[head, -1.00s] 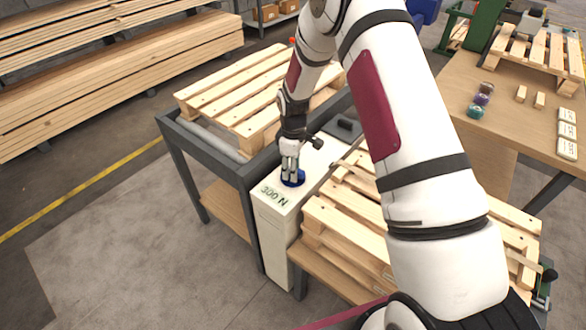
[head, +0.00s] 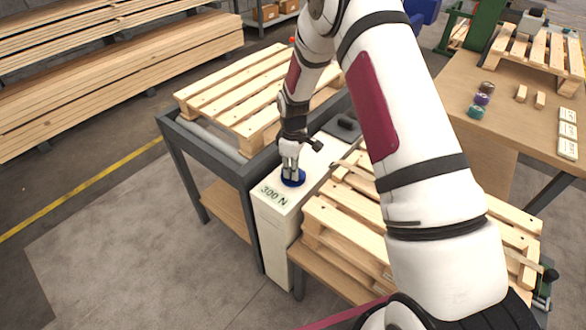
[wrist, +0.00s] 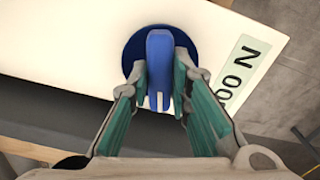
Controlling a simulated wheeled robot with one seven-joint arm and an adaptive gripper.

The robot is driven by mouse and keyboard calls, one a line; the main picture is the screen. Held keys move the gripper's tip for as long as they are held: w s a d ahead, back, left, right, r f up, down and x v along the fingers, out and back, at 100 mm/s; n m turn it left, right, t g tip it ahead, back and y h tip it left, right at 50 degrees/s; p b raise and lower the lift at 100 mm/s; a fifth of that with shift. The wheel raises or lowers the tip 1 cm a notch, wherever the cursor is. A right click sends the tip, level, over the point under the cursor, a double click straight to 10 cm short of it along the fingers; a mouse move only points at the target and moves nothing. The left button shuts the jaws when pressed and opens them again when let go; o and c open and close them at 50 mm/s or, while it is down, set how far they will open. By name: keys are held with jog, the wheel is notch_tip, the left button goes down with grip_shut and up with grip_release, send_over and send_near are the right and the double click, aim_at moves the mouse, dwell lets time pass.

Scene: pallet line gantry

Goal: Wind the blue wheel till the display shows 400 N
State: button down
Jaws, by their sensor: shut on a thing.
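The blue wheel (head: 293,180) sits on top of a narrow white cabinet (head: 272,225). In the wrist view the wheel (wrist: 130,57) is a dark blue disc with a raised lighter blue grip bar across it. My gripper (head: 291,174) points down at the wheel. In the wrist view my gripper (wrist: 159,88) has one finger on each side of the bar and is shut on it. The display (head: 273,194) beside the wheel reads 300 N. In the wrist view the display (wrist: 240,72) shows only partly; its first digit is hidden.
A pallet (head: 245,92) lies on a grey-framed roller table to the left of the cabinet. Stacked pallets (head: 335,225) stand close on the right. A wooden bench (head: 500,125) with coloured pieces and small blocks is at the right. The floor in front is clear.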

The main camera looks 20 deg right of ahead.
jog(key=m+b, duration=0.1)
jog(key=m, duration=0.2)
jog(key=shift+m+b, duration=0.35)
jog(key=shift+m, duration=1.65)
jog(key=c, duration=1.5)
grip_release()
jog(key=shift+r, duration=6)
